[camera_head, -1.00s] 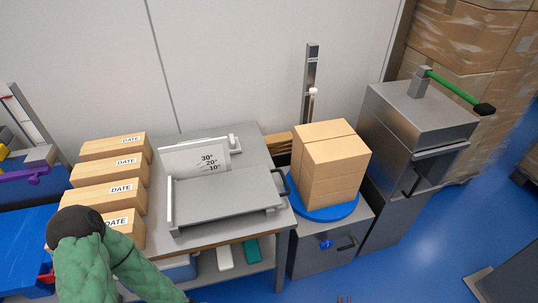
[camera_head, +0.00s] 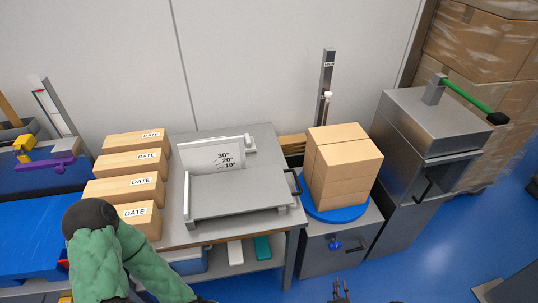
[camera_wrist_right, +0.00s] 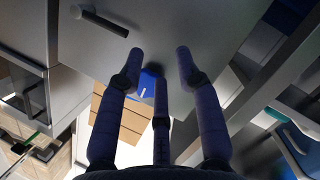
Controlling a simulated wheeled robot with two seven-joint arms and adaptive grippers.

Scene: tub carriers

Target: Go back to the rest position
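My right gripper (camera_head: 340,292) shows only as dark fingertips at the bottom edge of the head view, in front of the grey cabinet. The fingers point toward a grey metal surface with a dark handle (camera_wrist_right: 100,20); I cannot tell the distance. My left arm, in a green sleeve, comes in at the lower left of the head view in front of the bench. Its gripper is outside the picture.
The bench (camera_head: 268,143) carries a grey tilting fixture (camera_head: 240,197) and several date-labelled boxes (camera_head: 136,163). A steel cabinet (camera_head: 405,150) with a green lever stands right.

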